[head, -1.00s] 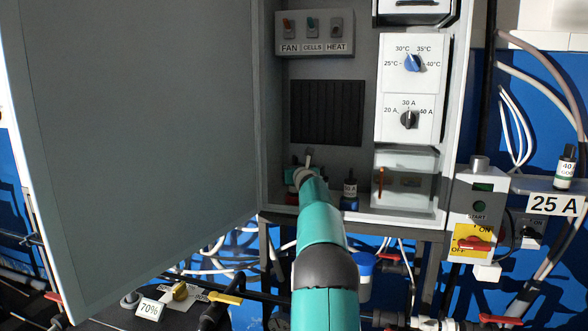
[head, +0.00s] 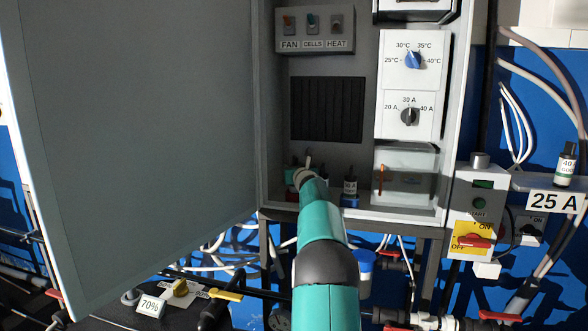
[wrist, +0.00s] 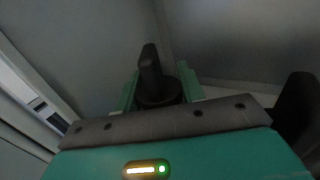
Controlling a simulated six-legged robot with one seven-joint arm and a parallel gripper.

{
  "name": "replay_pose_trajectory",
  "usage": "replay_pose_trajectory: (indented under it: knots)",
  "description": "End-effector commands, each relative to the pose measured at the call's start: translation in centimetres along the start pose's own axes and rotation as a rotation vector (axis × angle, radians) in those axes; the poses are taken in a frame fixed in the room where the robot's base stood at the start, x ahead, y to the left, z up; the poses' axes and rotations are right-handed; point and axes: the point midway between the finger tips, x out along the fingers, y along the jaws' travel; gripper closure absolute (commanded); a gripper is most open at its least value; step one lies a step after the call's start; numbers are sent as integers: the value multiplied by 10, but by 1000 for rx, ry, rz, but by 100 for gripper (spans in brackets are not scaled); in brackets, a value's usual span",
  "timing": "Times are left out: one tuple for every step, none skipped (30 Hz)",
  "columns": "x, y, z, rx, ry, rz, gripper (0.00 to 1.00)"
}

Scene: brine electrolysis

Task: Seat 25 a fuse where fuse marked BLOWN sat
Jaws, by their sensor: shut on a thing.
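My gripper (wrist: 158,88) is shut on a dark fuse (wrist: 150,70), whose upper end stands up between the green fingers in the wrist view. Its marking does not show. In the head view my arm reaches into the open cabinet and hides most of the gripper and what it holds, low at the cabinet's left. Another dark fuse with a pale label (head: 350,185) stands upright on a blue base, just right of my gripper. A fuse with a green-and-white label reading 40 (head: 565,165) stands on the shelf at right, above a "25 A" sign (head: 556,203).
The cabinet door (head: 135,150) hangs open at left. A clear cover (head: 405,175) is at the cabinet's lower right, below the dial panel (head: 412,85). A yellow switch plate (head: 472,241) is outside at right. A dark upright shape (wrist: 298,110) is close at the wrist view's right.

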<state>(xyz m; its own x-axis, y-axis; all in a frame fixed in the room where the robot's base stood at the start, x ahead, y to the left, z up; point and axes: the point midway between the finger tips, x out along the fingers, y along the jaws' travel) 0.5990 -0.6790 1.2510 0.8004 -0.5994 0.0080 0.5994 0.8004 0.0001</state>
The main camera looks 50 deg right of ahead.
Motion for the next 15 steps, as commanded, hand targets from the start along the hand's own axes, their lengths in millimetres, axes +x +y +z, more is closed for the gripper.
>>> replay_pose_trajectory:
  knots:
    - [0,0,1,0,-1,0,90]
    - [0,0,1,0,-2,0,90]
    - [0,0,1,0,-2,0,90]
    - [0,0,1,0,-2,0,90]
    - [0,0,1,0,-2,0,90]
    - [0,0,1,0,-2,0,90]
    - [0,0,1,0,-2,0,90]
    - [0,0,1,0,-2,0,90]
    - [0,0,1,0,-2,0,90]
    - [0,0,1,0,-1,0,90]
    - [0,0,0,0,-1,0,90]
    - [0,0,0,0,-1,0,90]
    - [0,0,-1,0,-1,0,90]
    - [0,0,-1,-1,-1,0,90]
    - [0,0,-2,0,-1,0,90]
